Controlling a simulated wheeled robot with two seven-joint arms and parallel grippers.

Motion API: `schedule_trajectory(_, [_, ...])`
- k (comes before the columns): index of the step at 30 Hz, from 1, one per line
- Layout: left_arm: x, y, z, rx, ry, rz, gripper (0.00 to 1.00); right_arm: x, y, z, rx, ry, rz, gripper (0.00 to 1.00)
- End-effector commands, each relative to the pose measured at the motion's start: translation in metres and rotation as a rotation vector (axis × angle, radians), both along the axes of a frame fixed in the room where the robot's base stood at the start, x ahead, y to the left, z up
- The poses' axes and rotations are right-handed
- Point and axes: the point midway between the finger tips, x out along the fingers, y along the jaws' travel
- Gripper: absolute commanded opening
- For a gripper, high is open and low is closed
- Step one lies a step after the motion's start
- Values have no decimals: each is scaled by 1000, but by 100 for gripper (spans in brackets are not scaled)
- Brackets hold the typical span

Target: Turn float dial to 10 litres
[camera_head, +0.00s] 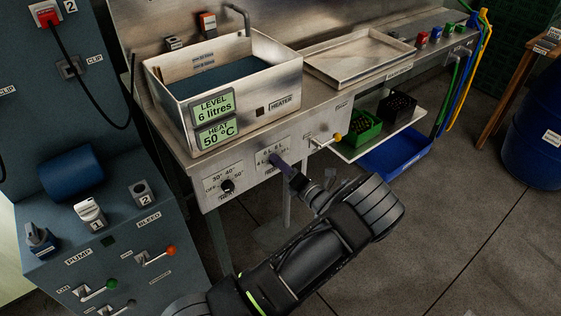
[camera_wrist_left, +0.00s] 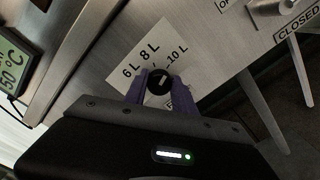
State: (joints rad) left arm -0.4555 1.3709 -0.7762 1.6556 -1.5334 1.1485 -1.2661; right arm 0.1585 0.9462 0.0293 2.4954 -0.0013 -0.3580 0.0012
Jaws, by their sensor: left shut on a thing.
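The float dial (camera_wrist_left: 159,82) is a small black knob with a white pointer line on a pale scale plate, marked 6 L, 8 L and 10 L in the left wrist view. The line slants upward; I cannot tell exactly which mark it meets. My left gripper (camera_wrist_left: 158,88) has purple fingers on both sides of the knob and is shut on it. In the head view the left gripper (camera_head: 277,160) reaches the scale plate (camera_head: 273,151) on the steel front panel, hiding the knob. The level display (camera_head: 212,107) reads 6 litres. My right gripper is out of view.
A heat dial (camera_head: 227,185) sits left of the float plate, and an orange-tipped lever (camera_head: 337,137) sits right of it. The display below the level reads 50 °C. A pump cabinet (camera_head: 60,260) with levers stands at left. A lower shelf holds green and black crates.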

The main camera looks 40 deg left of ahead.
Motion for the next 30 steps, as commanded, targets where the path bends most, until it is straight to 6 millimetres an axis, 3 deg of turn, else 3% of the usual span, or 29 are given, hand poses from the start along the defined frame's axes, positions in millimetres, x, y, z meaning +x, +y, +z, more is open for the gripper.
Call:
schedule_trajectory(19, [0, 0, -1, 21, 76, 0, 0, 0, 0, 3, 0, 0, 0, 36])
schedule_trajectory(20, [0, 0, -1, 21, 76, 0, 32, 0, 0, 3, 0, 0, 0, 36])
schedule_trajectory(27, [0, 0, -1, 21, 74, -1, 52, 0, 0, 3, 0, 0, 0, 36])
schedule_trajectory(30, [0, 0, -1, 21, 74, -1, 53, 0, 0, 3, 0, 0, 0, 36])
